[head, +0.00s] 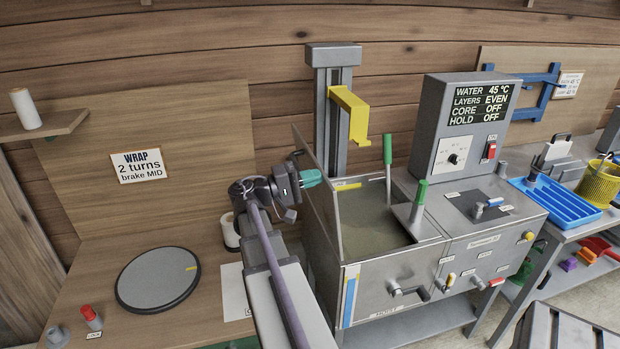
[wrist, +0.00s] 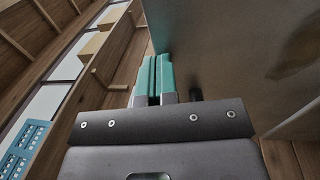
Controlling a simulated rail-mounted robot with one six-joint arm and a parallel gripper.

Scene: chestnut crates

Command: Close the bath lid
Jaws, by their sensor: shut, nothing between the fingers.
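The bath (head: 350,262) is a steel tank filled with murky greenish liquid. Its lid (head: 318,200) stands raised, nearly upright, along the bath's left edge, and the bath is open on top. My gripper (head: 318,177) has teal fingers and is at the lid's left, outer side, near its upper part. In the wrist view the shut, empty fingers (wrist: 156,75) lie beside a large grey panel, apparently the lid (wrist: 235,50). I cannot tell whether they touch it.
A green-handled lever (head: 388,152) and another green handle (head: 420,194) rise at the bath. A grey column with a yellow bracket (head: 350,112) stands behind. The control box (head: 463,125) is at right. A round turntable (head: 158,278) lies on the wooden bench at left.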

